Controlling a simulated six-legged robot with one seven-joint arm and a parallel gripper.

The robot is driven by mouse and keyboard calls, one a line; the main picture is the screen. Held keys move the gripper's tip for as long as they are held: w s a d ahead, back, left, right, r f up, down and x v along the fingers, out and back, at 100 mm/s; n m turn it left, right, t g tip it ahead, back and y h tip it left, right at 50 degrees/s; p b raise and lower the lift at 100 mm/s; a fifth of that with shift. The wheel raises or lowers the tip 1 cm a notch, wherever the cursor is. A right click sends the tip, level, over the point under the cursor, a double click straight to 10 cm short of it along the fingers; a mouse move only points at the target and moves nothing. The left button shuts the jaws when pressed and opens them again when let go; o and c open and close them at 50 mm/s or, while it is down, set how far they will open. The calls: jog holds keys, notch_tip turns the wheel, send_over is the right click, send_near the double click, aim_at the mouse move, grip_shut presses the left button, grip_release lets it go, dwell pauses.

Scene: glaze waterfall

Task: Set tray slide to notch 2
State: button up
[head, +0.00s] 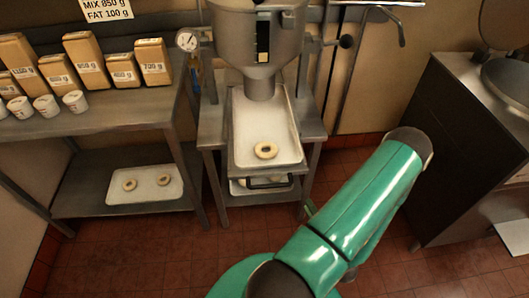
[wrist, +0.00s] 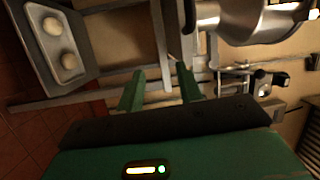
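The tray slide is a pale tray (head: 245,140) under the hopper spout, with a dark bar handle (head: 270,183) at its front edge. One doughnut ring (head: 265,150) sits on the tray. No notch marks can be made out. My gripper (wrist: 160,88) shows in the wrist view with its two green fingers apart and nothing between them. It points toward the metal stand, short of any clear contact. In the head view my green arm reaches up to the right of the stand, and the gripper cannot be clearly made out.
The steel hopper (head: 262,35) stands above the tray, with a gauge (head: 187,40) beside it. A shelf at left holds labelled bags (head: 90,65), cups (head: 46,105) and a lower tray with two rings (head: 112,196). A dark sink cabinet (head: 455,150) stands at right.

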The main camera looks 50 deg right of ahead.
jog(key=v, duration=1)
jog(key=shift+s+a, duration=0.2)
jog(key=shift+s, duration=0.05)
jog(key=shift+c, duration=0.4)
